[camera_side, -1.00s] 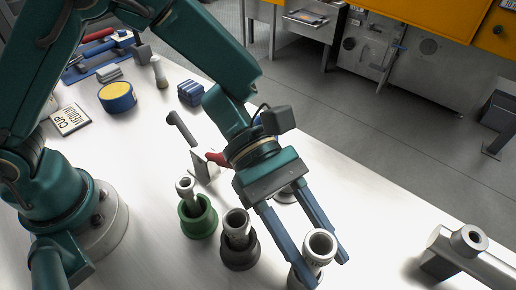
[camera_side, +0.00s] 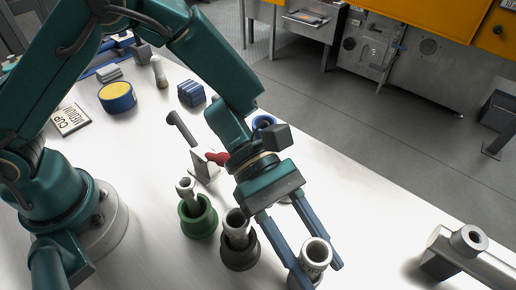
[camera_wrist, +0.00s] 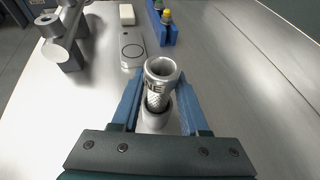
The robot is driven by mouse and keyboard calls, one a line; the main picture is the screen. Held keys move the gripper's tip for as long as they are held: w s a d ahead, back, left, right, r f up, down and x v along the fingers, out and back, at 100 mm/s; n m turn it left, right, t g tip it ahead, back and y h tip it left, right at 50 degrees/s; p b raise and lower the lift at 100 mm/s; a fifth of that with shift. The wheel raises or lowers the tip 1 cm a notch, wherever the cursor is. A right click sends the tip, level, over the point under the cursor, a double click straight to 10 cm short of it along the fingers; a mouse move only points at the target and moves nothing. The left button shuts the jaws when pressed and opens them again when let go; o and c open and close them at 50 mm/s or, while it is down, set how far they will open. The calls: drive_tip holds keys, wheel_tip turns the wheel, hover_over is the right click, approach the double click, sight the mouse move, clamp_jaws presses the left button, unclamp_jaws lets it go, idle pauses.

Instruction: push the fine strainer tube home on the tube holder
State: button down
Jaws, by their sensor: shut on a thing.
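The fine strainer tube (camera_side: 316,252) is a grey metal tube with a wide open rim. In the wrist view the tube (camera_wrist: 161,72) shows dark lettering and a perforated lower part. My gripper (camera_side: 320,275) is shut on it, one blue finger on each side. The tube stands nearly upright with its lower end inside a light grey cup (camera_wrist: 155,122); how deep it sits is hidden. A steel fitting with an upright ring-ended stub (camera_side: 470,243) lies at the right, apart from my gripper; I cannot tell for certain whether it is the tube holder.
A green cup (camera_side: 199,222) and a dark cup (camera_side: 240,257), each with a metal tube, stand left of my gripper. The bench between my gripper and the steel fitting is clear.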

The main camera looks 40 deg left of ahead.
sight(320, 244)
drive_tip(key=shift+r, duration=2.35)
drive_tip(key=shift+f, duration=2.3)
drive_tip(key=shift+r, duration=2.25)
drive_tip(key=shift+f, duration=2.35)
